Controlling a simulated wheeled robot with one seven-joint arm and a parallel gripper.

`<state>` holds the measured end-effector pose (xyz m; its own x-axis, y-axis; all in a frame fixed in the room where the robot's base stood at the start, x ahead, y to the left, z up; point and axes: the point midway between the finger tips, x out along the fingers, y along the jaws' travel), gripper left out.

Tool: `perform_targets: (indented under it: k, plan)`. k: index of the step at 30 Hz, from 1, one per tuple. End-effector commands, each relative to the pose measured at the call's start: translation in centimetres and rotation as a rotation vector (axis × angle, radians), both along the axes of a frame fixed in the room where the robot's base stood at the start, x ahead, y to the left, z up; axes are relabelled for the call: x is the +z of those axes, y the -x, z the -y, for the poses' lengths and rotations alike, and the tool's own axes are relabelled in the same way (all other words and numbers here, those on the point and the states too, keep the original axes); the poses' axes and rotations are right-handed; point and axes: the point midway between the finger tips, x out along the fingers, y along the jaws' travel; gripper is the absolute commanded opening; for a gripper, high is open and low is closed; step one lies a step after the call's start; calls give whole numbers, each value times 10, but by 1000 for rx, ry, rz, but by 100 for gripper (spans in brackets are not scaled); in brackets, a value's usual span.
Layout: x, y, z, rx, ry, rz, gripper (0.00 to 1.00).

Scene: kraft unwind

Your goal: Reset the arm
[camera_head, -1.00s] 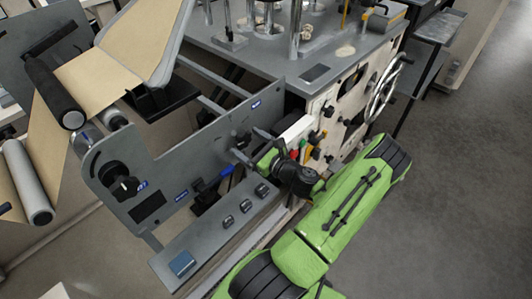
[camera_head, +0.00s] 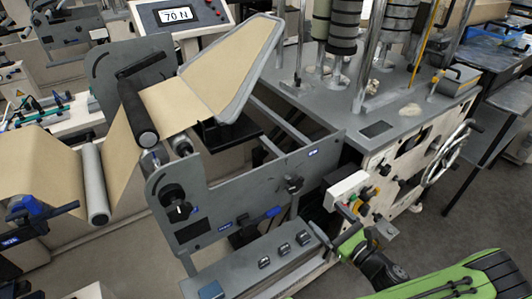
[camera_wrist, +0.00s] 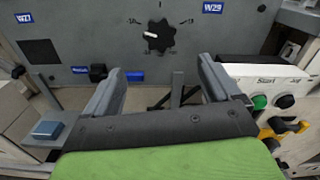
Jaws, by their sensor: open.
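My gripper (camera_head: 326,238) is open and empty in the head view, with its green arm reaching in from the lower right. It is in front of the grey side panel (camera_head: 240,200), below and left of the white button box (camera_head: 346,190). In the wrist view my gripper (camera_wrist: 165,88) has its two grey fingers wide apart with nothing between them. A black knob (camera_wrist: 158,37) with a white mark is on the panel ahead, apart from the fingers. The same knob (camera_head: 292,184) shows in the head view.
The button box has a green button (camera_wrist: 259,101) and a black one. A ledge with several black switches (camera_head: 265,262) lies left of my gripper. Brown web (camera_head: 190,105) runs over rollers. A display (camera_head: 176,15) reads 70 N.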

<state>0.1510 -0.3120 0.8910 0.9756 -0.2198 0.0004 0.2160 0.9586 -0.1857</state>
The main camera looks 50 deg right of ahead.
Motion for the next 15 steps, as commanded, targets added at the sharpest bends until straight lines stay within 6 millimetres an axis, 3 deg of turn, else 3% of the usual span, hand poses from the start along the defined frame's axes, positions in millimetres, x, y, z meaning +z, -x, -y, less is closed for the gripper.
perform_targets:
  k: [6,9,11,15]
  plan:
    - [0,0,0,1,1,-1,90]
    - [4,-13,-8,67,38,-42,90]
    - [9,-31,-22,177,103,-108,90]
    - [24,-80,-80,572,369,-328,90]
